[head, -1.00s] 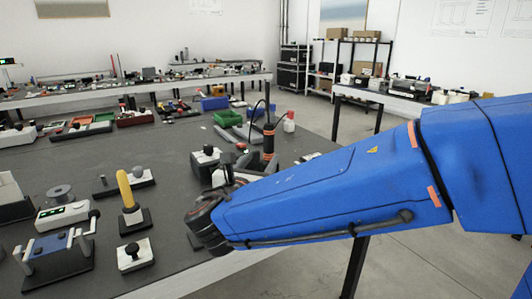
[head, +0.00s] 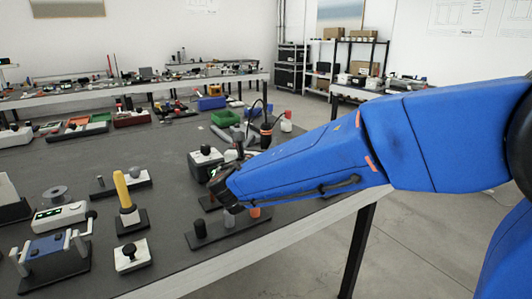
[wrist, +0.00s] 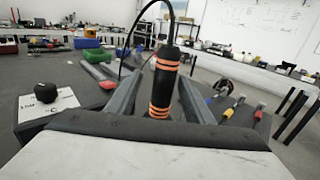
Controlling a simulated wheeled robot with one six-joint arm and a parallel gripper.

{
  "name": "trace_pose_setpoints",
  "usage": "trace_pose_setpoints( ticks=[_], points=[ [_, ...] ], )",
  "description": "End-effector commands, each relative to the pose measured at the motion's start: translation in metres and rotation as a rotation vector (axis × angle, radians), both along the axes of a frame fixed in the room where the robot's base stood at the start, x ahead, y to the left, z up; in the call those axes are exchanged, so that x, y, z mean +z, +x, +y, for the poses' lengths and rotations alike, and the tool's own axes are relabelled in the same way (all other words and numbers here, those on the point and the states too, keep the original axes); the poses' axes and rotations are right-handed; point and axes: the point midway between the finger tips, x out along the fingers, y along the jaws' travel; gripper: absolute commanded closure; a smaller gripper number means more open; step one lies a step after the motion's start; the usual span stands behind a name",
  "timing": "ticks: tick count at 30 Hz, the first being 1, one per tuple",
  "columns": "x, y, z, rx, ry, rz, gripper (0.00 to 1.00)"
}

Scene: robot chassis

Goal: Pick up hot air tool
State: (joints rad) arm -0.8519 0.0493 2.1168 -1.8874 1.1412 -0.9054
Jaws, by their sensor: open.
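The hot air tool is a black upright cylinder with orange bands and a black cable at its top. In the wrist view the tool (wrist: 164,75) stands straight ahead, in line with the gap between my gripper's fingers (wrist: 158,88). The fingers are apart, one on each side of it in the picture, and nothing is held. I cannot tell whether the tool is fully between them in depth. In the head view the tool (head: 266,135) shows beyond the end of my arm, its lower part hidden. The fingers are hidden there.
A white box with a black knob (wrist: 45,98) stands to the left in the wrist view. Several coloured-handled tools (wrist: 228,112) are to the right. A black base with small cylinders (head: 228,225) sits near the table edge.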

Motion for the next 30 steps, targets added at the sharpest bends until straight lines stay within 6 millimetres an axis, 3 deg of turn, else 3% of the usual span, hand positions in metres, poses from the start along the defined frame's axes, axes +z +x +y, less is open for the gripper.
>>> trace_pose_setpoints(
  ticks=[8,18,26,30],
  points=[
    [0.001,0.012,-0.004,-0.001,0.0,0.001,0.53],
    [0.007,0.051,-0.017,-0.001,-0.001,0.001,0.53],
    [0.007,0.055,-0.017,0.0,0.0,0.001,0.53],
    [0.007,0.055,-0.017,0.0,0.0,0.001,0.81]
  ],
)
